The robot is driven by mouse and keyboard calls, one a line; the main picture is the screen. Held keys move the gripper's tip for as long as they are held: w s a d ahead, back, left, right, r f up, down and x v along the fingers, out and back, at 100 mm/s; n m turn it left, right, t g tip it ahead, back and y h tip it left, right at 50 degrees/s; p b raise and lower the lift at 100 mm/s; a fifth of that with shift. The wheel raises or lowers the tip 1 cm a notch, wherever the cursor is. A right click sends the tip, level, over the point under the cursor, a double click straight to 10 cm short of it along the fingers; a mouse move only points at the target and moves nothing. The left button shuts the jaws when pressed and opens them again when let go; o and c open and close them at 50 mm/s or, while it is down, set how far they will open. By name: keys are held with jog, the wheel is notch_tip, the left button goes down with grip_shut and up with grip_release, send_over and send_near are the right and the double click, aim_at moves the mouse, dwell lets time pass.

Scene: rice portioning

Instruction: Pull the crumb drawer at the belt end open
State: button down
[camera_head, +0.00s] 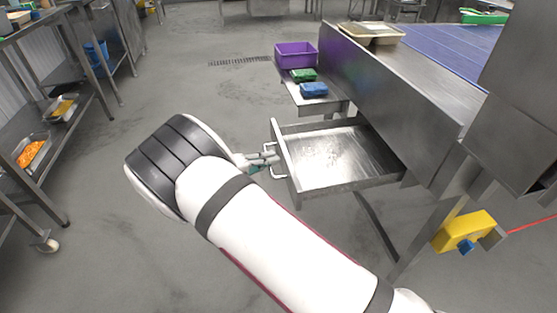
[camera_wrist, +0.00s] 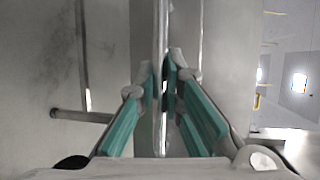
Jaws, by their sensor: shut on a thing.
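The crumb drawer (camera_head: 345,185) is a shallow steel tray under the end of the belt machine. It stands well out from the machine, with its inside showing. Its front carries a bar handle (camera_head: 271,147). My gripper (camera_head: 268,158) is at the drawer front, shut on the handle. In the wrist view the handle bar (camera_wrist: 161,60) runs upright between the two teal-padded fingers of my gripper (camera_wrist: 166,95). The exact finger contact is small in the head view.
A side shelf with a purple bin (camera_head: 296,55), a green item (camera_head: 303,75) and a blue item (camera_head: 314,89) stands behind the drawer. A yellow box (camera_head: 464,231) hangs at the lower right. A wheeled rack with trays (camera_head: 31,152) stands left. Floor between is clear.

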jog(key=shift+a, duration=0.1)
jog(key=c, duration=2)
grip_release()
jog(key=shift+o, duration=0.2)
jog(key=v, duration=1.2)
